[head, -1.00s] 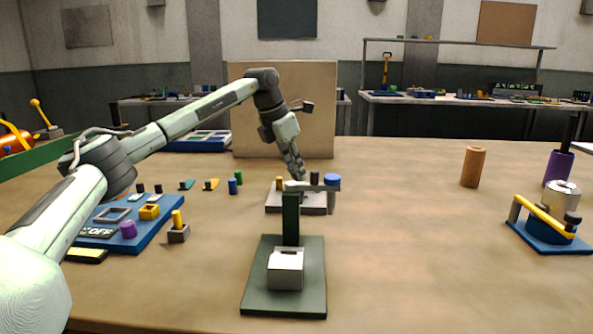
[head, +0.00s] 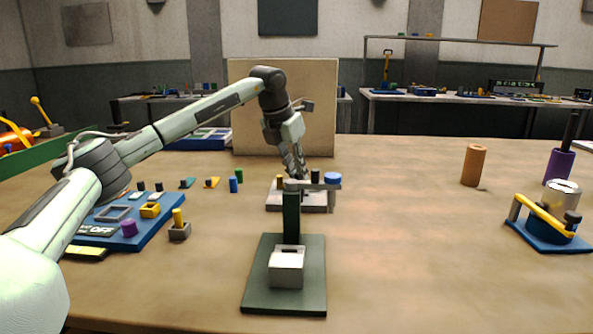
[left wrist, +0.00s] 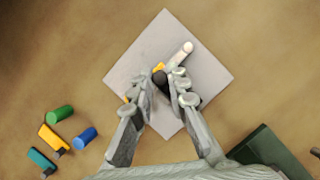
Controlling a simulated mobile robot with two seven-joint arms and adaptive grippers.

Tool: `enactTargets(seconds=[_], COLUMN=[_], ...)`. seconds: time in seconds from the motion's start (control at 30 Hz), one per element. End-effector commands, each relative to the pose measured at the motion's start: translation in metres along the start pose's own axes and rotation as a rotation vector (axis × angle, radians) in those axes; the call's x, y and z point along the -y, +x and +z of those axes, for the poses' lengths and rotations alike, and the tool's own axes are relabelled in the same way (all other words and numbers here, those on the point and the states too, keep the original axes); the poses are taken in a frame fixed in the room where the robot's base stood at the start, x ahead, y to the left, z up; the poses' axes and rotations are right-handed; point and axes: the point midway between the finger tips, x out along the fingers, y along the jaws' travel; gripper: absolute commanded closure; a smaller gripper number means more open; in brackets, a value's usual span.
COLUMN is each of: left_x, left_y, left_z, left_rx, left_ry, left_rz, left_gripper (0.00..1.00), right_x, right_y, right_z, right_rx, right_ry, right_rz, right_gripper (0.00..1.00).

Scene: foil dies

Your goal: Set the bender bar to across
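The bender is a light grey square plate (head: 283,206) on the table behind a green press stand. In the left wrist view the plate (left wrist: 140,60) looks like a diamond. A pale bar with a white round end (left wrist: 187,48) slants across it toward the upper right. A dark knob (left wrist: 160,78) stands near the plate's middle, with yellow bits beside it. My left gripper (head: 301,176) points down over the plate. In the wrist view its fingers (left wrist: 164,82) stand on either side of the knob; whether they grip it is unclear. My right gripper is not visible.
The green press stand (head: 255,290) with a blue-capped arm (head: 333,179) stands in front of the plate. A blue panel (head: 148,235) is at left, a blue-based device (head: 540,240) at right.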

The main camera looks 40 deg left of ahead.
Motion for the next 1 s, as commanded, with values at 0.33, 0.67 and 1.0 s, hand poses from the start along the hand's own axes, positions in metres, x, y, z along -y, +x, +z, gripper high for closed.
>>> enactTargets(seconds=[0.33,0.67,1.0], left_x=[0.000,0.000,0.000], left_y=[0.000,-0.030,-0.099], left_z=[0.000,0.001,0.001], left_rx=[0.000,0.005,0.004], left_ry=[0.002,0.003,0.002], left_rz=[-0.001,-0.001,-0.001], left_gripper=[0.65,0.65,0.65], right_x=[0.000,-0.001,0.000], right_y=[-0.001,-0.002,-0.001], right_z=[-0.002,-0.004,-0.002], right_rx=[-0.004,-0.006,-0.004], right_ry=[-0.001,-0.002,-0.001], right_rz=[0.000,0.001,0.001], right_gripper=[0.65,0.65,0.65])
